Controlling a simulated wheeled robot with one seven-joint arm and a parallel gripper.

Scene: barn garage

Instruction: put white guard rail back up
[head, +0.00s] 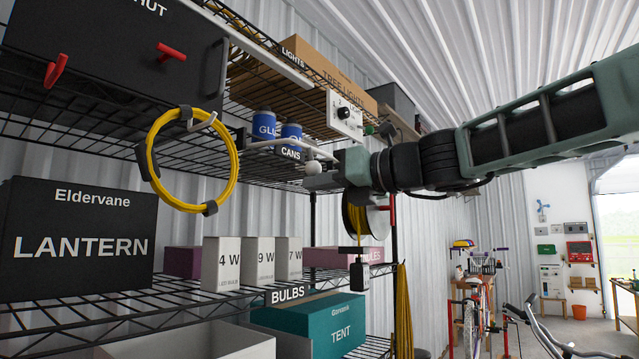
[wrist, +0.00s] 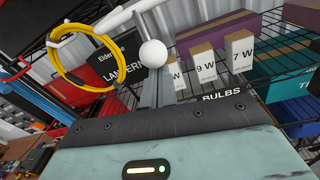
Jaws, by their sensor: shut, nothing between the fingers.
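The white guard rail (head: 275,143) runs roughly level along the shelf front, just below the blue cans (head: 291,132). A white ball knob (head: 313,168) is near its right end. In the wrist view the rail (wrist: 112,21) crosses the top, and the ball (wrist: 153,53) is just beyond my fingertips. My gripper (head: 308,183) is shut and empty, right beside and slightly below the ball. I cannot tell whether the fingers touch it. The rail's right end mount is partly hidden by my gripper.
A yellow cable coil (head: 236,165) hangs on a hook left of the rail. A white control box (head: 344,116) is above my gripper. A cable reel (head: 377,221) with a hanging black block is below. Bulb boxes (head: 259,264) stand on the lower shelf.

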